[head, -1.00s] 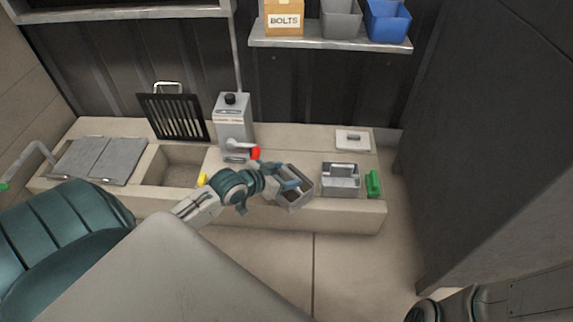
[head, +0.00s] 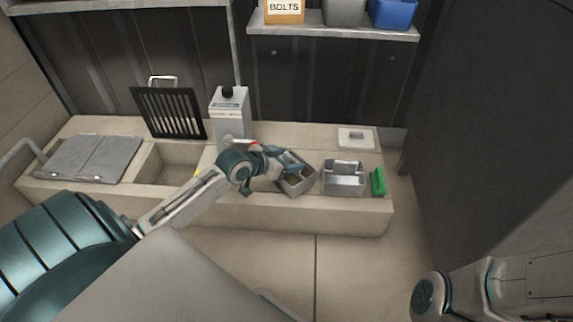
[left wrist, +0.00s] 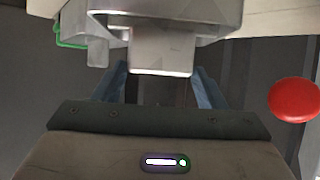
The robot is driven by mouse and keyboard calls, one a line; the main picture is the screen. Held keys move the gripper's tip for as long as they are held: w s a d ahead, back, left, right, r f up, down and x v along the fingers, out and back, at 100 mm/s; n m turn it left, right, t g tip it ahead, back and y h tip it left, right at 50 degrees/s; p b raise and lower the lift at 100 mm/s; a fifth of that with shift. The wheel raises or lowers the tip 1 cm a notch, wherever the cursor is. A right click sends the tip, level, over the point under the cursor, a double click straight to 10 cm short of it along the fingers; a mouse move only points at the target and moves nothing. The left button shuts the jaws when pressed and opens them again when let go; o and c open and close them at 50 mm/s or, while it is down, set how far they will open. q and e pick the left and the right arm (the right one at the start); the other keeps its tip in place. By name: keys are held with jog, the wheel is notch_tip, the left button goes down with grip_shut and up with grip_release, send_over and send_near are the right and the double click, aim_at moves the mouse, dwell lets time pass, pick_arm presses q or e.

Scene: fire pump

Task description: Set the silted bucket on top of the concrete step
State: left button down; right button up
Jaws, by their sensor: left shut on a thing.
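The silted bucket, a small grey open bucket (head: 298,186), is at the front part of the beige concrete step (head: 330,217) in the head view, turned at an angle. My left gripper (head: 288,167) is shut on its near upper part. In the left wrist view, grey metal of the bucket (left wrist: 162,58) sits between the blue fingers (left wrist: 160,88). The bucket overlaps the step's top in the picture; I cannot tell whether its base touches it. My right gripper is out of view; only part of my right arm shows at the bottom right.
A grey pump box (head: 229,112) with a red knob (left wrist: 295,98) stands behind left. An open pit (head: 172,168) lies left. A white lidded plate (head: 356,138) lies behind.

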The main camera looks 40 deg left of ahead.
pick_arm(q)
jog(key=shift+f, duration=0.1)
jog(key=shift+c, duration=1.4)
grip_release()
